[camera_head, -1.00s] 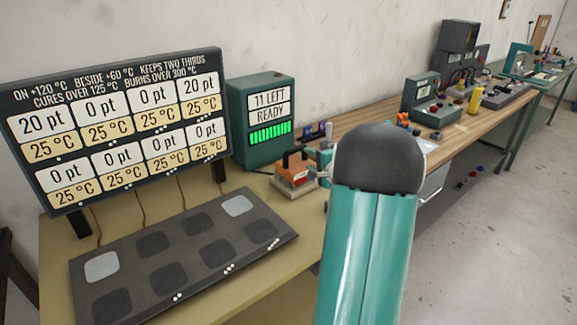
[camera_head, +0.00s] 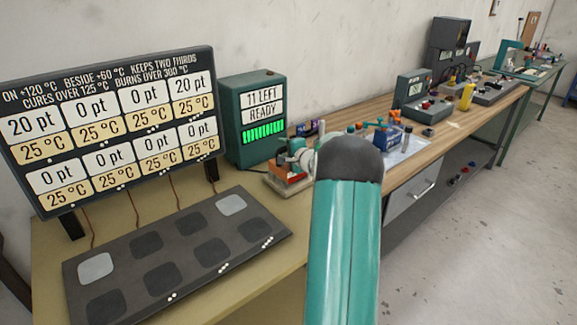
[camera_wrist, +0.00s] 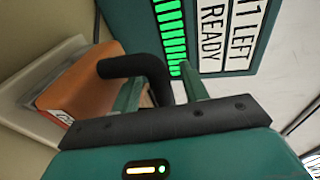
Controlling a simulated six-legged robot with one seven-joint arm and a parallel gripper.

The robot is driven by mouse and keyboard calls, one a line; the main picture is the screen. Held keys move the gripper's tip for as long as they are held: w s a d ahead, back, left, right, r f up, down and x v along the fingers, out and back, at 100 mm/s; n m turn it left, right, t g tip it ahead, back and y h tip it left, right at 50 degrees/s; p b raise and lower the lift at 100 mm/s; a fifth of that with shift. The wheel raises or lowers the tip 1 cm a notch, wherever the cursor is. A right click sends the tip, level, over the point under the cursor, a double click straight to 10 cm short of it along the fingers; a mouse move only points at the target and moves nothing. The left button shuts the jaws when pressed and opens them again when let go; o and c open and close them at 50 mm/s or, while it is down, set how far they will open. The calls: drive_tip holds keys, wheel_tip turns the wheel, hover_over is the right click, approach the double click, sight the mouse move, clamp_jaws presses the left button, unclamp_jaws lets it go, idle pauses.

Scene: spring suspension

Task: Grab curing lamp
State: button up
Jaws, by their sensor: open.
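The curing lamp appears to be the orange block with a black bar handle. Its orange body (camera_head: 287,179) sits on a pale base on the bench, beside the green display unit, and is partly covered by my gripper in the head view. In the wrist view the orange body (camera_wrist: 88,82) is at the left, and its bent black handle (camera_wrist: 128,66) reaches in between my fingers. My gripper (camera_wrist: 162,80) is open, with one finger on each side of the handle. I cannot tell whether either finger touches it. My arm hides part of the bench in the head view.
The green display unit (camera_head: 253,119) reads "11 LEFT READY" and stands close behind the lamp. A dark plate with several pads (camera_head: 147,243) lies at the front left, below a temperature board (camera_head: 112,125). More bench equipment (camera_head: 424,95) stands to the right.

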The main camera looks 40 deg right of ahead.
drive_tip(key=shift+c, duration=0.4)
clamp_jaws()
drive_tip(key=shift+r, duration=0.1)
idle(0.8)
